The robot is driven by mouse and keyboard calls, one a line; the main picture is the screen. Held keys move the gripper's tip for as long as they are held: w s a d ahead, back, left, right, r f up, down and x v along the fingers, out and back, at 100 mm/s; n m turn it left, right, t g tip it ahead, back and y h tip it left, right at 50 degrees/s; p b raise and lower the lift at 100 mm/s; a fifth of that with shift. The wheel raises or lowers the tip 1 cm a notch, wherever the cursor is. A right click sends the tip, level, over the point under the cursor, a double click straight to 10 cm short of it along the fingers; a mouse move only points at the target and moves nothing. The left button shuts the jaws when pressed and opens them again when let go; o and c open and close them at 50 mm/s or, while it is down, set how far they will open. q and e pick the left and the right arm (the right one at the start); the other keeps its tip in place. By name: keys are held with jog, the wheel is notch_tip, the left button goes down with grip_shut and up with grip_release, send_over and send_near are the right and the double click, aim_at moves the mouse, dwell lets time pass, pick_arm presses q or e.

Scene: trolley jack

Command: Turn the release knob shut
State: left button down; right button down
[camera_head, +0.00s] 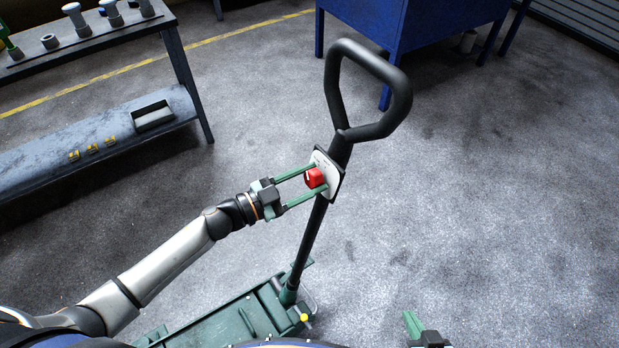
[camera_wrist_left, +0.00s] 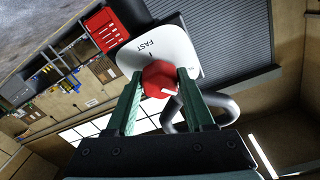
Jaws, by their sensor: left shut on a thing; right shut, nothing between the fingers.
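The red release knob (camera_head: 315,178) sits on a pale plate (camera_head: 328,172) fixed to the black handle shaft of the trolley jack. My left gripper (camera_head: 318,180) reaches in from the left, its green fingers on either side of the knob and shut on it. In the left wrist view the red knob (camera_wrist_left: 159,78) is between the two fingertips, and the plate (camera_wrist_left: 158,50) behind it carries the word "FAST". The jack's green body (camera_head: 235,315) is at the bottom. My right gripper (camera_head: 412,325) is at the bottom edge, shut and empty, away from the jack handle.
The black loop handle (camera_head: 400,95) rises above the plate. A dark workbench (camera_head: 110,140) with tools stands at the left. A blue cabinet (camera_head: 405,30) stands behind the handle. The grey floor (camera_head: 480,200) to the right is clear.

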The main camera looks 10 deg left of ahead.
pick_arm(q)
jog(key=m+g, duration=0.1)
jog(key=m, duration=0.4)
jog(key=shift+r+p, duration=0.1)
jog(key=shift+p, duration=0.2)
jog(key=shift+m+g, duration=0.6)
jog(key=shift+m, duration=1.1)
jog(key=shift+p, duration=0.3)
jog(key=shift+c, duration=1.4)
grip_release()
jog(key=b+v, duration=0.1)
jog(key=v, duration=1.1)
jog(key=shift+a, duration=0.35)
